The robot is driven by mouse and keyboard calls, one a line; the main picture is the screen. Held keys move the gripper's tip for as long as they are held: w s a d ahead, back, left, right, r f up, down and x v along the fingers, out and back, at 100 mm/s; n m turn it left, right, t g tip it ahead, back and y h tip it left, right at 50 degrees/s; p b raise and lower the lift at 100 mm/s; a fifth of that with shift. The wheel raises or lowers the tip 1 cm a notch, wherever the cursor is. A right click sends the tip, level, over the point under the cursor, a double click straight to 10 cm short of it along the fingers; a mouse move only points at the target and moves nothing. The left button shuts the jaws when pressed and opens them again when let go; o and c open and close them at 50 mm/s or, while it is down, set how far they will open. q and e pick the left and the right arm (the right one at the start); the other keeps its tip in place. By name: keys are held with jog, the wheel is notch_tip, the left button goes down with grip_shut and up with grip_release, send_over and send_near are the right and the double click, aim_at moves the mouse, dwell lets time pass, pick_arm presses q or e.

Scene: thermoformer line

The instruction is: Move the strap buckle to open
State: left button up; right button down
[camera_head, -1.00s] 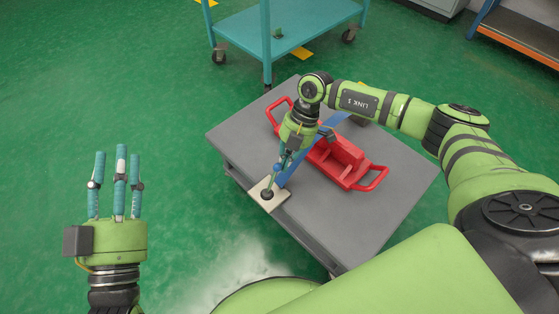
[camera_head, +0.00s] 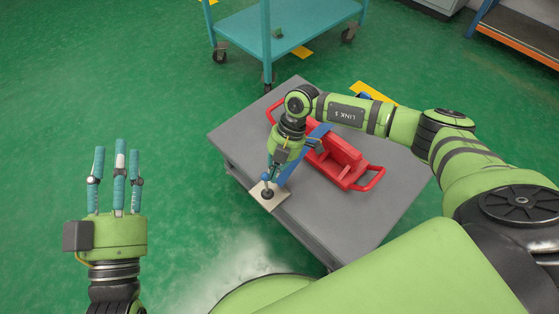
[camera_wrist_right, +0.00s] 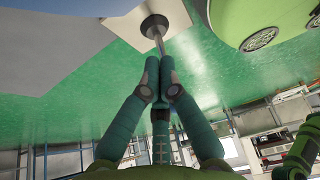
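The strap buckle looks like a small lever with a dark round base (camera_head: 267,193) on a pale plate (camera_head: 259,200) at the table's near-left corner. The wrist view shows the dark base (camera_wrist_right: 154,25) and a thin rod running to my fingers. My right gripper (camera_head: 268,178) is above the plate. Its fingers (camera_wrist_right: 159,65) are drawn together around the rod's end in the wrist view; the contact itself is partly hidden. A blue strap (camera_head: 303,153) runs from near the plate across the red tool (camera_head: 342,160). My left gripper (camera_head: 118,152) is open and empty, away from the table.
The grey table (camera_head: 375,220) has bare room around the red tool. A teal cart (camera_head: 290,35) stands beyond it. A shelf with an orange edge (camera_head: 520,45) is at the upper right. Green floor lies open on the left.

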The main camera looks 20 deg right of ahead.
jog(key=shift+s+a+p, duration=0.25)
jog(key=shift+a+p, duration=0.1)
jog(key=shift+a, duration=0.25)
jog(key=shift+s+a+p, duration=0.2)
jog(key=shift+a+p, duration=0.15)
jog(key=shift+a, duration=0.25)
jog(key=shift+d+f, duration=0.1)
jog(key=shift+w+d+f, duration=0.2)
jog(key=shift+w+d, duration=0.05)
jog(key=shift+d, duration=0.25)
jog(key=s+p+v, duration=0.1)
jog(key=p+v, duration=0.5)
jog(key=shift+w+d+r, duration=0.2)
jog(key=shift+w+r, duration=0.25)
jog(key=shift+w, duration=0.1)
